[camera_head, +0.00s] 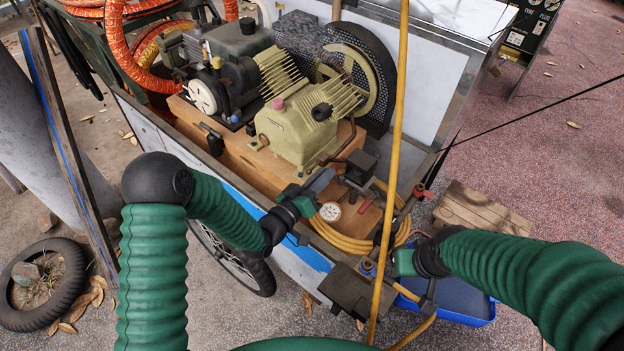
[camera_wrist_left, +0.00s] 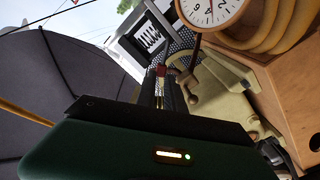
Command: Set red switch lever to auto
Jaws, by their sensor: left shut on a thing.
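My left gripper (camera_head: 323,181) reaches over the cart's near wall, beside the pressure gauge and the dark switch box (camera_head: 360,167). In the left wrist view its narrow fingers (camera_wrist_left: 160,88) are together, with a small red piece (camera_wrist_left: 161,70) at their tips, which looks like the red switch lever. The gripper is shut on it. In the head view the fingers hide this spot, and I cannot read the lever's setting. A red handle (camera_head: 365,206) shows right of the gauge. My right gripper (camera_head: 404,262) is by the cart's near right corner; its fingers are not clear.
The gauge (camera_head: 330,211) sits close below my left gripper. The compressor (camera_head: 300,130) and its belt wheel stand behind. A yellow hose (camera_head: 397,120) runs upright through the view. A red valve handle (camera_head: 422,190) is on the right edge. A blue tray (camera_head: 455,300) lies below.

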